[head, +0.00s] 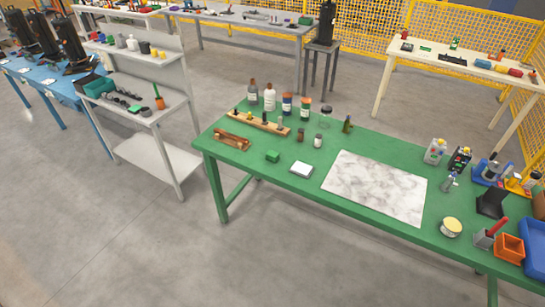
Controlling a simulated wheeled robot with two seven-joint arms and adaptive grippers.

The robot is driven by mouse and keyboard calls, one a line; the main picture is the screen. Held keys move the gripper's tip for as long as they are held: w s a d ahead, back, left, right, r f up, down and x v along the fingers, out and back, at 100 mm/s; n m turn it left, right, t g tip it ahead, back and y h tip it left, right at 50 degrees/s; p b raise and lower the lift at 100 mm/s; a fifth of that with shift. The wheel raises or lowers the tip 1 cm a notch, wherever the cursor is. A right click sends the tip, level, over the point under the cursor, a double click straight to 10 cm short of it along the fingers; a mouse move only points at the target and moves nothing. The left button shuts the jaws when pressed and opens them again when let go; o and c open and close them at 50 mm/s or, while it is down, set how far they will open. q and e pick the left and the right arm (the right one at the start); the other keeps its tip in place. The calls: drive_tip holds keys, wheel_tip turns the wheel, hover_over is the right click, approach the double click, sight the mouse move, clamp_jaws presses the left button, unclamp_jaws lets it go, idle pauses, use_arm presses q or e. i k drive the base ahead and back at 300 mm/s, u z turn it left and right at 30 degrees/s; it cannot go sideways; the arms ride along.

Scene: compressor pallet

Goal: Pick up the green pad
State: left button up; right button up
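A small green block-like pad (273,156) lies on the green table (250,180), near its front left part. It is close in colour to the tabletop. A white square pad or scale (301,169) lies just to its right, apart from it. Another small green item (139,110) sits on the grey shelf at the left. Neither of my grippers is in the head view.
A wooden tray (232,141) and a wooden rack (258,124) stand behind and left of the green pad. Several bottles (270,98) stand at the back. A marble sheet (375,187) covers the table's middle. An orange bin (510,248) stands at right.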

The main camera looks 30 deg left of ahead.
sight(271, 156)
drive_tip(key=z, duration=0.3)
drive_tip(key=i, duration=1.05)
